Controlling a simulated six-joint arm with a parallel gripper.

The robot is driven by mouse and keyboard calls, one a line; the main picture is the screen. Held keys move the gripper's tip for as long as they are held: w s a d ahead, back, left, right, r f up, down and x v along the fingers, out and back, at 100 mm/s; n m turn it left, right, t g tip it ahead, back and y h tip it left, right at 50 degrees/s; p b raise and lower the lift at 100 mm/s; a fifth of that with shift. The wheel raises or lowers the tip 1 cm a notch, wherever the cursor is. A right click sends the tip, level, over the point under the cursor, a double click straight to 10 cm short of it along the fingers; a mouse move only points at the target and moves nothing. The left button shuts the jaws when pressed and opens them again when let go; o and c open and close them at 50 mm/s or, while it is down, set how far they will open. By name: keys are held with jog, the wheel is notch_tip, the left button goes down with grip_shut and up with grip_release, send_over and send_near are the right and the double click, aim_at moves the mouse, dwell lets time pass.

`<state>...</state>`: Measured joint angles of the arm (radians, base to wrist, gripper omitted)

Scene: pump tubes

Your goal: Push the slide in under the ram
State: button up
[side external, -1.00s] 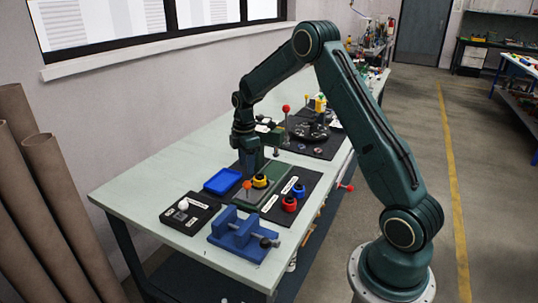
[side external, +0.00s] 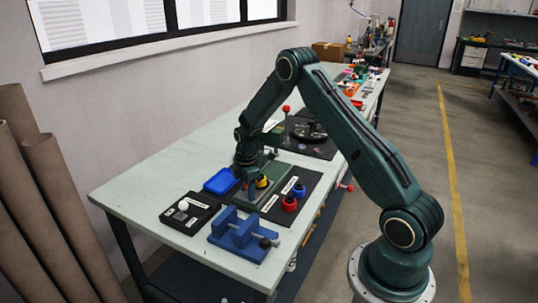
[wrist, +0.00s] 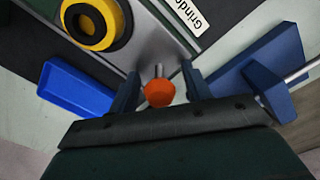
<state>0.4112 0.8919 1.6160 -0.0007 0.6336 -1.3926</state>
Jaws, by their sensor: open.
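The slide (wrist: 150,38) is a grey metal plate with an orange knob (wrist: 159,94) on a short rod at its near end. A yellow ring with a black centre (wrist: 97,20) sits on it in the wrist view; the ring also shows in the side view (side external: 262,182). My gripper (wrist: 160,88) is open, its two dark fingers on either side of the knob, with gaps visible. In the side view my gripper (side external: 246,196) is low at the slide's near end and hides the knob. The green press (side external: 275,139) stands behind my wrist; its ram is hidden.
A blue tray (side external: 220,181) lies left of the slide. A blue vise (side external: 238,232) stands in front. Red and blue rings (side external: 289,203) sit on a black mat to the right. A black board with a white ball (side external: 184,205) lies front left.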

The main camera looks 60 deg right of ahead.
grip_shut()
jog(key=d, duration=0.9)
grip_release()
jog(key=shift+r, duration=0.15)
notch_tip(320, 180, up, 14)
jog(key=shift+f, duration=0.2)
dwell(0.6)
